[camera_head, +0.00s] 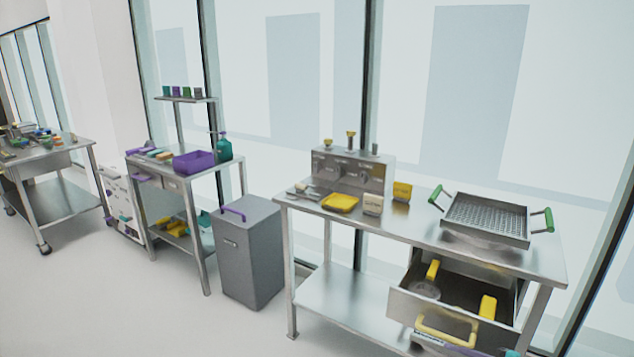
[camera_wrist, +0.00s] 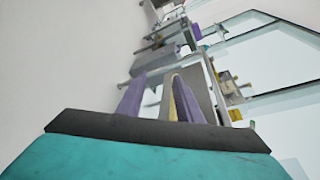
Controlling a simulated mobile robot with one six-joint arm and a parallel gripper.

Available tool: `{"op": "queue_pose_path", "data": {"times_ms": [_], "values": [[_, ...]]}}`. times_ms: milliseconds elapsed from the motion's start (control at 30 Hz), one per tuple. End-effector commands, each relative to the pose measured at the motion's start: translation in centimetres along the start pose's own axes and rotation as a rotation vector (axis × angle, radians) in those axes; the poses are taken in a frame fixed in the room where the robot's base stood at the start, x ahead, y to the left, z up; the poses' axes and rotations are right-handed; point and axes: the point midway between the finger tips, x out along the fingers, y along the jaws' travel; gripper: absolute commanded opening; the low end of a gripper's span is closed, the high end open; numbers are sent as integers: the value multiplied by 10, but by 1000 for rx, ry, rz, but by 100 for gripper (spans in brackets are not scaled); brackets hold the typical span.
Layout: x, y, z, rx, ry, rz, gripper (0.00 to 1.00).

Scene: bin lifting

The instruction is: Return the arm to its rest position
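My gripper (camera_wrist: 157,86) shows in the wrist view with its two purple fingers spread apart. A yellow strip (camera_wrist: 171,92), apparently the drawer handle, shows between them, close to the right finger; I cannot tell whether they touch. In the head view, a bit of purple and teal at the bottom edge looks like my gripper (camera_head: 466,351), just below the yellow drawer handle (camera_head: 446,329). Most of my arm is out of view. The drawer (camera_head: 404,305) is pulled out under the right table and holds yellow-handled items.
The steel table (camera_head: 420,228) carries a basket with green handles (camera_head: 487,217), a yellow tray (camera_head: 340,202) and small boxes. A grey bin with a purple handle (camera_head: 250,255) stands left of it. More tables stand further left. The floor (camera_head: 130,310) in front is clear.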

Motion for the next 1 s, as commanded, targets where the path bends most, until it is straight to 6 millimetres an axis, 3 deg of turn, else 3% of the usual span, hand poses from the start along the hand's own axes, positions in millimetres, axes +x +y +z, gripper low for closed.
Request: {"op": "queue_pose_path", "data": {"times_ms": [200, 500, 800, 1000], "values": [[61, 39, 25, 27, -100, 92, 32], [128, 118, 60, 50, -199, 290, 32], [168, 218, 96, 30, -273, 545, 32], [177, 291, 118, -19, -317, 741, 32]]}}
